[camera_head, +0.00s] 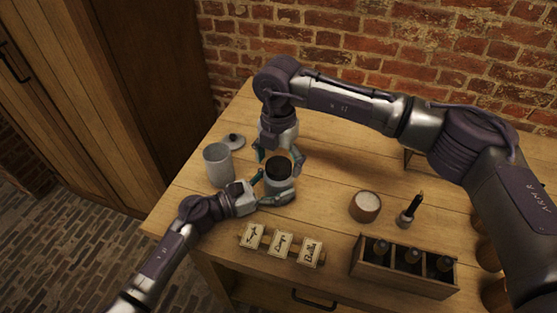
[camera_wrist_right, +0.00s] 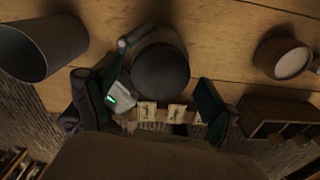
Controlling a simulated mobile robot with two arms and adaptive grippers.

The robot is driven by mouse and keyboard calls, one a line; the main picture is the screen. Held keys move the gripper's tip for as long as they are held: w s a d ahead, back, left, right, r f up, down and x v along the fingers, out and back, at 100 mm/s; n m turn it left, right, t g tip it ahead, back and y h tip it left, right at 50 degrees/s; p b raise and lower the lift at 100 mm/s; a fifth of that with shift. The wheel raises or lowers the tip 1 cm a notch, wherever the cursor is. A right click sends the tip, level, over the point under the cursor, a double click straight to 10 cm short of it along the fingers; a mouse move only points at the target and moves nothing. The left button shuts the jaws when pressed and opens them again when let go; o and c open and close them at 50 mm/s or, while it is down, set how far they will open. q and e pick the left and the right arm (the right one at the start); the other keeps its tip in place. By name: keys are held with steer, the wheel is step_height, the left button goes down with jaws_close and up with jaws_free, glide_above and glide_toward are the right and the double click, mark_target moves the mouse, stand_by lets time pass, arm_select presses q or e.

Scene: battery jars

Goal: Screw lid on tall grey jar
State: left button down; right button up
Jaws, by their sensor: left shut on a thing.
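A tall pale grey jar (camera_head: 218,166) stands open on the left of the table; it also shows in the right wrist view (camera_wrist_right: 42,48). A grey lid with a dark knob (camera_head: 234,142) lies just behind it. A second grey jar (camera_head: 281,187) with a dark round top stands mid-table; I cannot tell whether that top is a lid or an opening. It also shows in the right wrist view (camera_wrist_right: 160,72). My left gripper (camera_head: 268,190) is shut on its side. My right gripper (camera_head: 279,154) is open above it, fingers apart on either side (camera_wrist_right: 155,92).
A round container with pale contents (camera_head: 366,206) and a small dark brush-like item in a holder (camera_head: 408,215) stand to the right. Lettered cards (camera_head: 281,243) and a wooden box of bottles (camera_head: 403,265) line the front. A brick wall closes the back.

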step_height(320, 180, up, 12)
stand_by(0.7)
arm_select(q)
jaws_free()
steer(key=v, duration=1.2)
arm_select(e)
steer(key=shift+r, duration=0.1)
stand_by(0.3)
